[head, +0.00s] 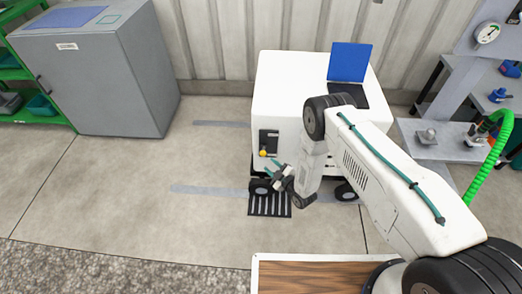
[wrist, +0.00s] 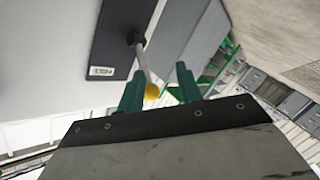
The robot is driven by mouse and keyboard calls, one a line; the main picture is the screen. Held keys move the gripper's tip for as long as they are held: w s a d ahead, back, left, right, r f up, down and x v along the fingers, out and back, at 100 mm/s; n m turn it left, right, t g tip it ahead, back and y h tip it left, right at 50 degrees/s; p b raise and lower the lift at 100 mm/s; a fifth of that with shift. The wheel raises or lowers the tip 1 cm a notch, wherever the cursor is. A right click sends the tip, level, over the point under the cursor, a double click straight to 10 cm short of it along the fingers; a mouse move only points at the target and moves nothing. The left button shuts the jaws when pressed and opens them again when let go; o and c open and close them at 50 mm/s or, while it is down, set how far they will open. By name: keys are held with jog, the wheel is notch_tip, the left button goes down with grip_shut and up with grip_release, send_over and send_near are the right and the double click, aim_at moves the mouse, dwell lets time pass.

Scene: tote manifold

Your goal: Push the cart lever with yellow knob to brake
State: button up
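The white cart (head: 285,95) stands by the back wall, with a dark lever panel (head: 270,138) on its front face. The yellow knob (head: 263,153) is low on that panel. In the wrist view the lever's pale rod (wrist: 143,62) runs from a black pivot on the dark panel (wrist: 112,35) to the yellow knob (wrist: 152,91). My gripper (head: 271,168) is just below and right of the knob in the head view. Its green fingers (wrist: 160,85) are apart. The knob appears between them, closer to the left finger; I cannot tell whether they touch.
A blue-lidded laptop (head: 349,64) sits on the cart top. A grey cabinet (head: 95,75) and green shelf (head: 38,112) stand left. A grey bench (head: 440,150) with a green hose (head: 484,162) is right. The floor left of the cart is clear.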

aim_at(263, 151)
jog(key=w+a+r+n+t+y, duration=0.1)
jog(key=w+a+r, duration=0.2)
jog(key=w+a, duration=0.2)
jog(key=shift+w+r, duration=0.2)
jog(key=shift+w, duration=0.7)
jog(key=shift+a, duration=0.1)
grip_shut()
